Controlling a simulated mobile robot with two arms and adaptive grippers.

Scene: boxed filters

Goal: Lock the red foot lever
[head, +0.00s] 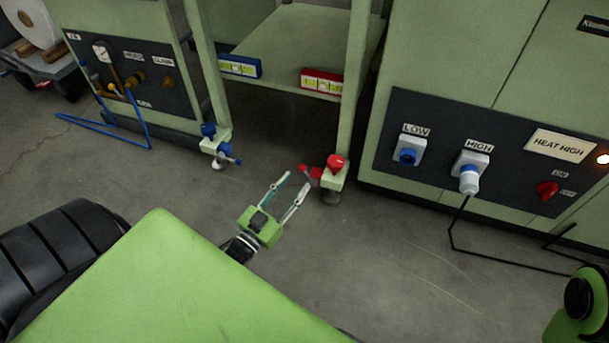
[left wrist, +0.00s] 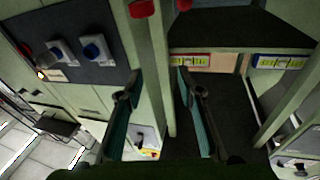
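The red foot lever (head: 311,173) sticks out to the left from the foot of the frame's right leg, beside a red cap (head: 336,162). Red parts of this foot (left wrist: 144,8) also show at the top edge of the left wrist view, cut off there. My left gripper (head: 298,180) is open and empty, with its two fingers pointing up toward the red lever. Its fingertips look close to the lever; I cannot tell if they touch. In the left wrist view the open fingers (left wrist: 156,82) straddle part of the green leg.
A matching blue foot lever (head: 232,161) is on the left leg. A cabinet with a dark panel (head: 435,185), plugs and a black cable stands on the right. A blue hose (head: 100,128) lies on the left floor.

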